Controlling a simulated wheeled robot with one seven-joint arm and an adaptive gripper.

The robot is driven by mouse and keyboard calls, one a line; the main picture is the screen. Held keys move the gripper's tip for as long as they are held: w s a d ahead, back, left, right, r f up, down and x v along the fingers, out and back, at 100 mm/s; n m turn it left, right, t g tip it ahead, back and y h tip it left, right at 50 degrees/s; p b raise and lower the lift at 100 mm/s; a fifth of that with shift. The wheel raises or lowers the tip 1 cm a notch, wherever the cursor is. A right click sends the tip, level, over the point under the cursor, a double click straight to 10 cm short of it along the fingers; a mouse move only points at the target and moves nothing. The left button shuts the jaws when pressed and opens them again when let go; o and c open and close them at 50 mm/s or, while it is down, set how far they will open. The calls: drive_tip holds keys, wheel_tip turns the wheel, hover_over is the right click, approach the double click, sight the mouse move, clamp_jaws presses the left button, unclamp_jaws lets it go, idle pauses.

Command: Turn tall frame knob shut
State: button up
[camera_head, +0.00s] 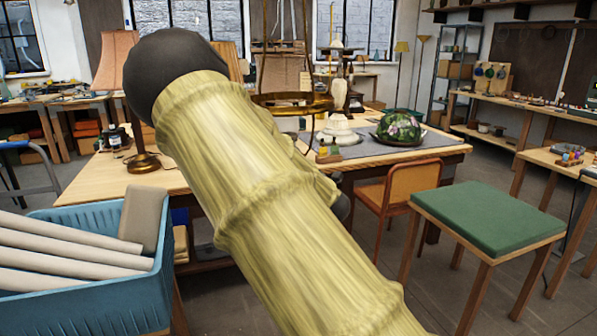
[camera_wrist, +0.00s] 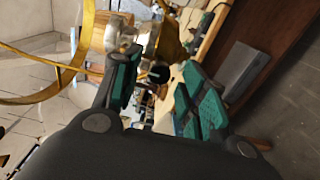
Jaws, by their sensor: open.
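A tall brass frame with a wide ring (camera_head: 292,103) stands at the worktable in the head view, partly behind my arm. In the wrist view a curved brass band (camera_wrist: 42,95) of a frame runs down the left side, beside my left finger. My gripper (camera_wrist: 160,74) is open, its two teal-padded fingers apart with nothing clearly held between them. A pale, shiny rounded piece shows just beyond the left fingertip; I cannot tell whether it is the knob. My arm hides the gripper in the head view.
The worktable (camera_head: 440,152) bears a stained-glass shade (camera_head: 399,128), a white lamp base and small bottles. A lamp with a pink shade (camera_head: 115,58) stands at left. A blue crate (camera_head: 85,300), an orange chair (camera_head: 408,185) and a green-topped stool (camera_head: 490,218) stand in front.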

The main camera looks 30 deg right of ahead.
drive_tip(key=v, duration=1)
